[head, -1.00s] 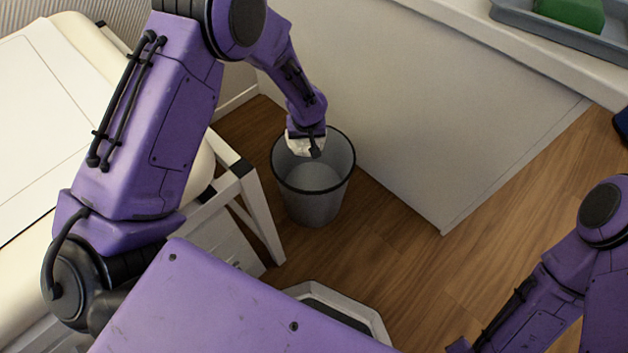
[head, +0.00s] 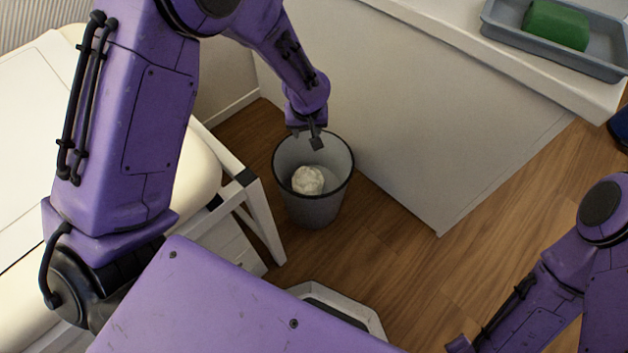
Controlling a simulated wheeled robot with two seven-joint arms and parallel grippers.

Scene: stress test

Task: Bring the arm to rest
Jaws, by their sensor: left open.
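My left gripper (head: 314,140) is open and empty, pointing down over the far rim of a grey bin (head: 318,210). My left arm reaches in from the upper left. A crumpled white wad (head: 307,180) lies inside the bin, apart from the gripper. My right arm (head: 560,285) shows at the lower right, bent; its gripper is not in view.
The bin stands on a wooden floor (head: 400,215) beside a pale cabinet (head: 430,130). A cream padded couch (head: 200,175) with a white frame stands on the left. A grey tray (head: 500,25) with a green block (head: 557,25) lies on the counter at upper right.

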